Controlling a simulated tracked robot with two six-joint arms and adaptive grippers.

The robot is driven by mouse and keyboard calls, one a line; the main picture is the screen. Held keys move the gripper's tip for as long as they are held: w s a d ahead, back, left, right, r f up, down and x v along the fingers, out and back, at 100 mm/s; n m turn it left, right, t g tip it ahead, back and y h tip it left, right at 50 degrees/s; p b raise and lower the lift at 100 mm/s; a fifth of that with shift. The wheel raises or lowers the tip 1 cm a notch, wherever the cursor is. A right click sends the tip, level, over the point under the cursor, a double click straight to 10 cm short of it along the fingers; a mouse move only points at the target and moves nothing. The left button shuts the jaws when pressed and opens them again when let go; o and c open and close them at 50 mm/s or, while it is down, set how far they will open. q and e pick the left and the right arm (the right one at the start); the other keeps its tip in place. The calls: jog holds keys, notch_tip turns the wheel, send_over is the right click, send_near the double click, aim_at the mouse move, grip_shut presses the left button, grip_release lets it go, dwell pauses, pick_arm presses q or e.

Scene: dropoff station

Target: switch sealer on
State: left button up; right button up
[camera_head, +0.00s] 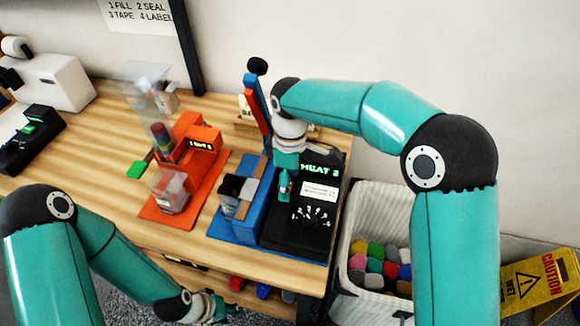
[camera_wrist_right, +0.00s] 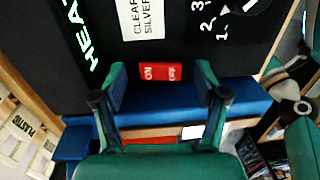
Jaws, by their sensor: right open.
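The sealer has a black control panel (camera_head: 285,237) with glowing HEAT lettering, a white label and a number scale, beside a blue body (camera_head: 262,205). In the right wrist view the red ON/OFF switch (camera_wrist_right: 161,72) sits on the panel's edge by the blue body; which side is pressed I cannot tell. My right gripper (camera_wrist_right: 162,84) is open, its fingers on either side of the switch with nothing between them. In the head view the right gripper (camera_head: 285,186) is over the panel and hides the switch. My left gripper (camera_head: 208,306) is low, in front of the table.
An orange filling machine (camera_head: 190,160) with a clear hopper stands left of the sealer. A white device (camera_head: 55,80) is at the far left. A white bin (camera_head: 352,225) of colored packets stands right of the table, with a yellow caution sign (camera_head: 540,285) beyond.

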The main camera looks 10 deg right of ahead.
notch_tip(320, 180, up, 12)
jog(key=shift+w+d+f, duration=0.15)
jog(key=shift+w+f, duration=0.05)
jog(key=shift+w, duration=0.2)
dwell(0.5)
